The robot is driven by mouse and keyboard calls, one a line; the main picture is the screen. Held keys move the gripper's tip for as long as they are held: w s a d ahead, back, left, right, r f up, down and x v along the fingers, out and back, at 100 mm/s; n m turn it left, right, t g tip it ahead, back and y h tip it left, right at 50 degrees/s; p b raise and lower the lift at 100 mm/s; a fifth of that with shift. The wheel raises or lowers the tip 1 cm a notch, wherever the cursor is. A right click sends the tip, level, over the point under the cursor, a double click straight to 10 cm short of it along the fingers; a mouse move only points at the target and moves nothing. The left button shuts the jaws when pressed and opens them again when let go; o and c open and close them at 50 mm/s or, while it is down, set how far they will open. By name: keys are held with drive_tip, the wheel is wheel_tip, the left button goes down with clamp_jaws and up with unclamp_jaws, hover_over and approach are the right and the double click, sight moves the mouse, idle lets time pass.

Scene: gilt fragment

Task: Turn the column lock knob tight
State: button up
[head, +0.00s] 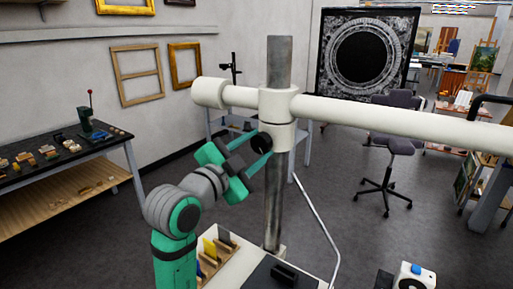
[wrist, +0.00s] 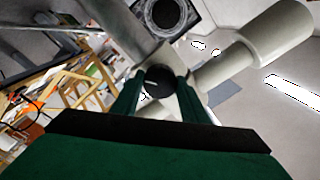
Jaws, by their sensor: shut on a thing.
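The column lock knob (head: 261,143) is a small black round knob on the left side of the white collar (head: 278,104) on the steel column (head: 277,190). My gripper (head: 259,145) comes at it from the left, its two green fingers on either side of the knob. In the wrist view the dark knob (wrist: 158,80) sits between the fingertips of my gripper (wrist: 157,84), which is shut on it. How far the knob is turned cannot be told.
The white horizontal arm (head: 390,116) runs from the collar to the right edge. An open box (head: 222,262) with coloured pieces stands below my arm. A dark workbench (head: 65,160) is at left, and an office chair (head: 392,150) stands behind. The floor between is clear.

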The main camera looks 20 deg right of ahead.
drive_tip(key=shift+m, duration=2.1)
drive_tip(key=o, duration=1.1)
drive_tip(key=shift+c, duration=0.2)
drive_tip(key=shift+a, duration=0.1)
drive_tip(key=shift+s+a, duration=0.15)
drive_tip(key=shift+a, duration=0.05)
drive_tip(key=v, duration=1)
